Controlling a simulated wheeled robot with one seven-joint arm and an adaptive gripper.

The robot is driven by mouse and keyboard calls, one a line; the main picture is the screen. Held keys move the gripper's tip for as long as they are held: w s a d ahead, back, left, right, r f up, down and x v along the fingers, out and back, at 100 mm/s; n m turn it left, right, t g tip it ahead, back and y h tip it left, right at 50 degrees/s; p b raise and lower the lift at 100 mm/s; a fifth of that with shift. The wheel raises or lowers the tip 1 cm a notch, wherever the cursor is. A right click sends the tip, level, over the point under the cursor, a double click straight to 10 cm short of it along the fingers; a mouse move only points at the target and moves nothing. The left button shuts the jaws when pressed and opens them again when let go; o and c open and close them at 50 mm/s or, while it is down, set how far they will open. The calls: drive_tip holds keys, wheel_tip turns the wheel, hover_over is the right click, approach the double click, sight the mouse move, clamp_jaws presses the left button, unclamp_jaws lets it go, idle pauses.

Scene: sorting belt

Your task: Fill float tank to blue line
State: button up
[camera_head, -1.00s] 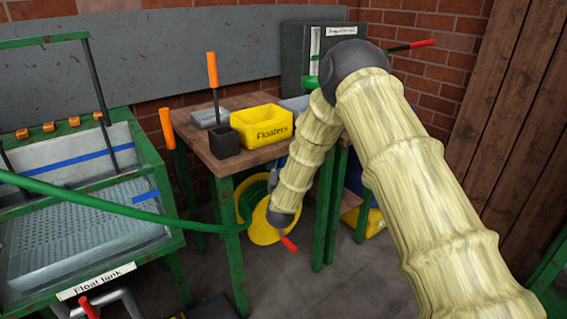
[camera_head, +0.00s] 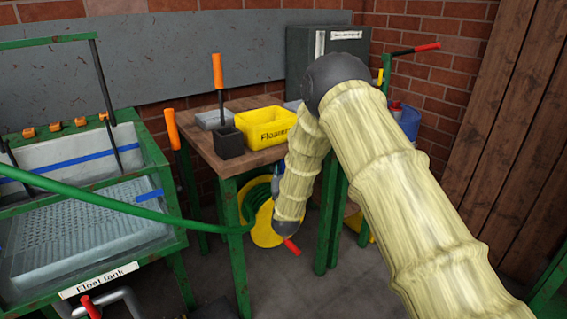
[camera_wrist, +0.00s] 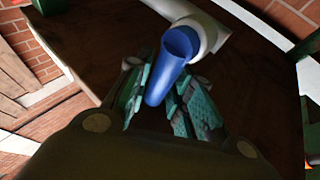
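The float tank (camera_head: 78,290) stands at the left, a green frame with a label, a pale back wall and a perforated grey bed inside. A blue line (camera_head: 72,163) crosses its back wall, and a short blue strip (camera_head: 149,195) shows at the right. I cannot tell the water level. A green hose (camera_head: 100,200) runs across the tank to the right. In the wrist view my gripper (camera_wrist: 166,76) has its teal pads on both sides of a blue tube-like handle (camera_wrist: 178,50) on a white pipe (camera_wrist: 212,32). Whether the pads press on it is unclear. The head view hides my fingers.
A table right of the tank holds a yellow floaters box (camera_head: 262,140), a black holder (camera_head: 229,143) and an orange-handled tool (camera_head: 217,70). A yellow hose reel (camera_head: 262,228) and a red handle (camera_head: 291,246) are below. Grey floor (camera_head: 300,285) is open in front.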

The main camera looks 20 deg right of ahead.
drive_tip(key=shift+o, duration=1.1)
drive_tip(key=v, duration=1.2)
drive_tip(key=shift+w, duration=0.1)
drive_tip(key=d+r+n+g+y, duration=0.4)
drive_tip(key=y, duration=0.4)
drive_tip(key=w, duration=0.3)
drive_tip(key=w+a+b, duration=0.1)
drive_tip(key=w, duration=0.3)
drive_tip(key=w+b, duration=0.1)
drive_tip(key=w, duration=0.3)
drive_tip(key=shift+a+r, duration=0.25)
